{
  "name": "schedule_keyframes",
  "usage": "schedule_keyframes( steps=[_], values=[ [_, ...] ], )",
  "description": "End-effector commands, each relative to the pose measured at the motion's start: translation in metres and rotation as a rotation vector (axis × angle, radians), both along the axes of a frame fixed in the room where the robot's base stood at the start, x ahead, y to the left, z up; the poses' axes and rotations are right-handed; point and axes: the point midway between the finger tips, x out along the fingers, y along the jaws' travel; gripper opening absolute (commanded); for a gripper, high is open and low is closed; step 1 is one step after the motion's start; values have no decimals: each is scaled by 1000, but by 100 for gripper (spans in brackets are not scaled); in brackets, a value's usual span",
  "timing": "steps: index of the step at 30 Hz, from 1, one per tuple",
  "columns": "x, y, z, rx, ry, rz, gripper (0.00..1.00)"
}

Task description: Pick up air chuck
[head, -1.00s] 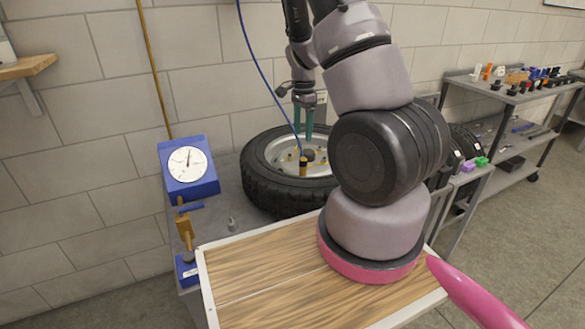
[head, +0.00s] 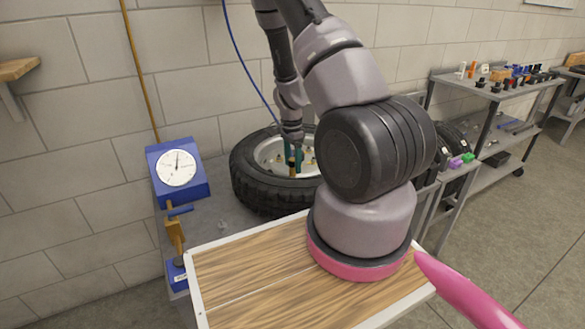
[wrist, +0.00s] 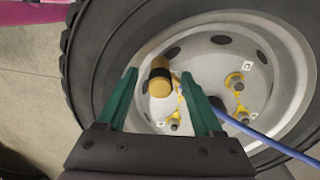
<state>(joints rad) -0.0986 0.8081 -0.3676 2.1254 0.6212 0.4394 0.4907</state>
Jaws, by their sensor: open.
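The air chuck (head: 291,167) is a short brass cylinder with a black band, on the wheel inside the black tire (head: 262,192). In the wrist view the air chuck (wrist: 160,84) shows between and just beyond the fingertips of my gripper (wrist: 158,73). My gripper (head: 294,160) is open, with its green fingers reaching down over the wheel. I cannot tell whether either finger touches the chuck. A blue hose (wrist: 250,130) runs across the wheel at the right; its join to the chuck is not clear.
The grey rim (wrist: 215,45) has holes and yellow-capped fittings close to my fingers. A blue dial gauge (head: 178,170) stands left of the tire. A wood-topped surface (head: 240,280) lies in front. Shelves with small parts (head: 510,80) stand at right.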

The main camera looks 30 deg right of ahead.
Motion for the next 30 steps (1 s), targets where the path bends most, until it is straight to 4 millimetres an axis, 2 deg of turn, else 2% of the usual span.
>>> schedule_keyframes(
  steps=[5, 6, 11, 12, 20, 23, 26, 30],
  values=[
    [0, 0, -1, 0, -1, 0, 68],
    [0, 0, -1, 0, 0, 0, 64],
    [0, 0, 0, 0, 0, 0, 3],
    [0, 0, 0, 0, 0, 0, 0],
    [0, 0, 0, 0, -1, 0, 0],
    [1, 1, 6, 0, -3, 1, 0],
    [2, 0, 21, -1, -4, 1, 0],
    [2, 1, 50, 0, -6, 3, 0]
  ],
)
